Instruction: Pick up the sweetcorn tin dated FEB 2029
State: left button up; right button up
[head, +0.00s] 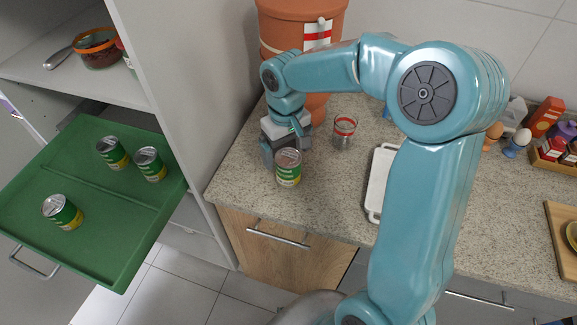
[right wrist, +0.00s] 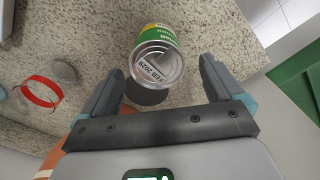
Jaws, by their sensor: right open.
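A green and yellow tin (head: 288,168) stands on the speckled counter near its front left corner. In the right wrist view the lid of this tin (right wrist: 156,62) reads FEB 2029. My right gripper (head: 278,150) is open right at the tin, on its far left side in the head view. My left gripper is not in view.
A glass with a red band (head: 344,131) stands right of the tin, and a white tray (head: 378,182) lies further right. A terracotta container (head: 290,30) stands behind my gripper. The green pull-out tray (head: 105,235) juts out left, beyond a grey cabinet panel (head: 175,80).

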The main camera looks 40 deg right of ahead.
notch_tip(320, 180, down, 5)
jog(key=shift+s, duration=0.15)
jog(key=shift+s+d+f, duration=0.1)
jog(key=shift+s, duration=0.05)
jog(key=c, duration=1.3)
